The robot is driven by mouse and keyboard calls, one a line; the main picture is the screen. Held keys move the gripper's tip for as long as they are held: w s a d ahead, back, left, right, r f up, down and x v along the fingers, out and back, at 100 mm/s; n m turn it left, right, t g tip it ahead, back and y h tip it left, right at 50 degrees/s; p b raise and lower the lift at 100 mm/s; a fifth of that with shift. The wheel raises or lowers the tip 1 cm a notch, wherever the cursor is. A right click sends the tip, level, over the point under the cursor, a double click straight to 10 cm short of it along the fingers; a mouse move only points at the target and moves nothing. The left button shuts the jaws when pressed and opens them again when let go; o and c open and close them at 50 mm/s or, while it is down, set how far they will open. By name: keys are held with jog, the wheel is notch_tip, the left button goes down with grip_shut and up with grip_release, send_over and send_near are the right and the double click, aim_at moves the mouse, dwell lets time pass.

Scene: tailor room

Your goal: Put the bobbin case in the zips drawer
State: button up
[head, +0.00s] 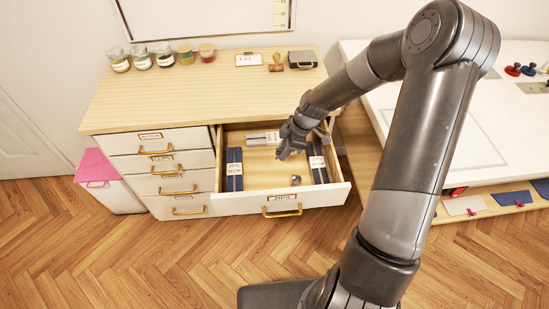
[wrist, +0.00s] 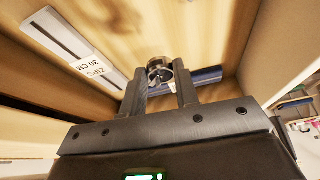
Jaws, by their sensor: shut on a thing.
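The zips drawer (head: 240,203) is pulled out under the wooden counter, its front labelled ZIPS. My gripper (head: 283,154) is inside the drawer opening, in its middle, pointing down and left. In the wrist view its two fingers (wrist: 160,84) are shut on the bobbin case (wrist: 160,66), a small round silvery piece at the fingertips. In the head view the held piece is hard to make out at the gripper. The drawer floor shows beyond it; I cannot tell whether the bobbin case touches the floor.
In the drawer lie a blue zip packet (head: 235,168) at left, a dark one (head: 318,168) at right, and a grey one (head: 262,138) at the back. A small silvery thing (head: 296,180) sits near the drawer front. Bare floor shows mid-drawer. Jars (head: 142,58) stand on the counter.

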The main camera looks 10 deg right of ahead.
aim_at(270, 164)
jog(key=a+f, duration=0.1)
jog(key=w+a+f, duration=0.1)
jog(key=a, duration=0.1)
jog(key=shift+w+f, duration=0.1)
jog(key=shift+w, duration=0.05)
jog(key=shift+f, duration=1.95)
jog(key=shift+f, duration=0.1)
jog(key=o, duration=0.9)
jog(key=shift+o, duration=0.2)
